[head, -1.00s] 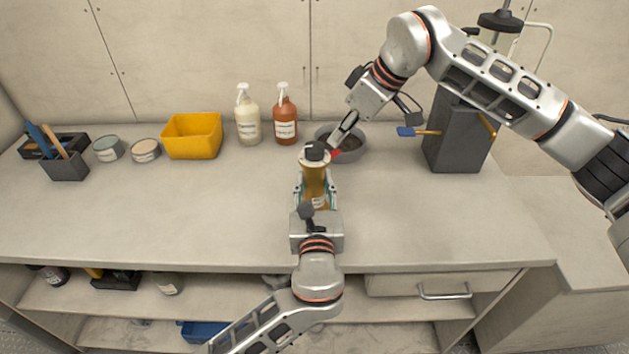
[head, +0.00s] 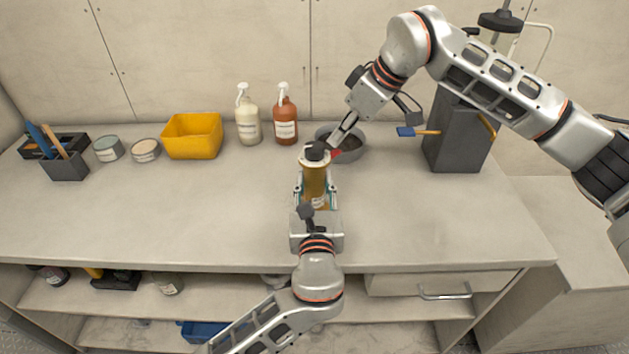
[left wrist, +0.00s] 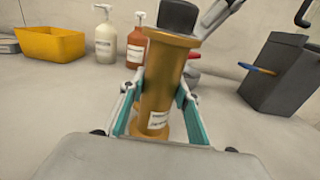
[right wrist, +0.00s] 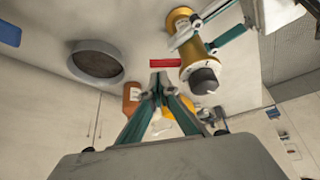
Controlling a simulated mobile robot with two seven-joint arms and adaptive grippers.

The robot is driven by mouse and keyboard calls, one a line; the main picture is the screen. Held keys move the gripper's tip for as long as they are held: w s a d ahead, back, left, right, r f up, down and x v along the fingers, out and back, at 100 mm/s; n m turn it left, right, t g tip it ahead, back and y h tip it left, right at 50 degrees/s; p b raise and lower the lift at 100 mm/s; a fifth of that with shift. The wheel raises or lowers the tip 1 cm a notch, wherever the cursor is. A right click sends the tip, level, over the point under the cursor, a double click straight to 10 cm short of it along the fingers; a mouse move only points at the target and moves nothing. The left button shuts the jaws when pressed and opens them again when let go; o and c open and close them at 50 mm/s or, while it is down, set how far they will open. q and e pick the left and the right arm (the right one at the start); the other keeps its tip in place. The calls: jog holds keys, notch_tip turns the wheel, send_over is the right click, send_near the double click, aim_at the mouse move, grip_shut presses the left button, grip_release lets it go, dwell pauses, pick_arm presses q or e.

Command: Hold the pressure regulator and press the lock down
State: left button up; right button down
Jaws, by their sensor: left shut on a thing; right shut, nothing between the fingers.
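The pressure regulator (head: 316,180) is an amber cylinder with a label and a black knob (head: 316,151) on top. It stands upright, slightly tilted, over the front middle of the worktop. My left gripper (head: 314,187) is shut around its body; the left wrist view shows a finger on each side of the regulator (left wrist: 160,88). The red lock (right wrist: 165,62) sticks out from its upper part, and shows partly in the head view (head: 336,154). My right gripper (right wrist: 158,82) is shut and empty, its fingertips at or very near the lock. Whether they touch, I cannot tell.
A grey bowl (head: 352,150) sits just behind the regulator. Two pump bottles (head: 248,122) (head: 286,122) and a yellow bin (head: 193,137) stand at the back. A dark grey box (head: 458,137) is at the right. The worktop's front left is clear.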

jog(key=shift+f, duration=0.1)
jog(key=shift+f, duration=1.4)
jog(key=shift+r, duration=3.5)
pick_arm(q)
jog(key=o, duration=1.4)
jog(key=shift+s, duration=0.1)
